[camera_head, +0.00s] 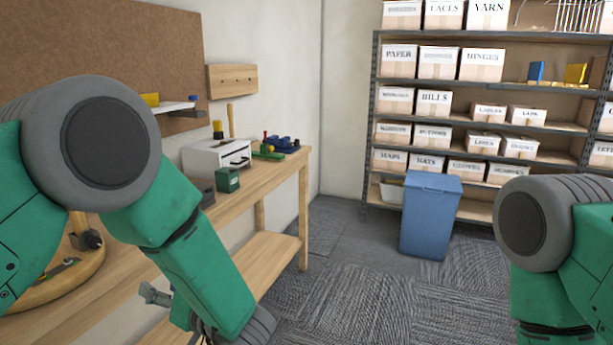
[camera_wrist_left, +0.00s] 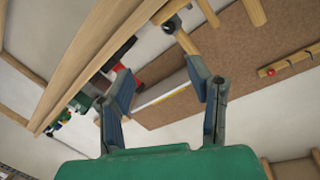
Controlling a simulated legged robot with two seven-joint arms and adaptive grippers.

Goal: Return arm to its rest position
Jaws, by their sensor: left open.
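My left arm (camera_head: 195,250) comes in from the left, bends at a grey joint and slopes down to the right beside the workbench. Part of my left gripper (camera_head: 155,294) shows at the lower edge, in front of the bench; the rest is hidden by the forearm or cut off. In the left wrist view the left gripper (camera_wrist_left: 161,72) has its two dark fingers spread wide with nothing held between them. My right arm (camera_head: 560,245) shows at the right edge, bent at its grey joint; its gripper is out of view.
The wooden workbench (camera_head: 268,192) at left carries a white drawer box (camera_head: 205,160), a green bin (camera_head: 228,180) and tools. A blue bin (camera_head: 430,217) stands before shelves of labelled boxes (camera_head: 440,62). The carpet (camera_head: 345,280) between the arms is clear.

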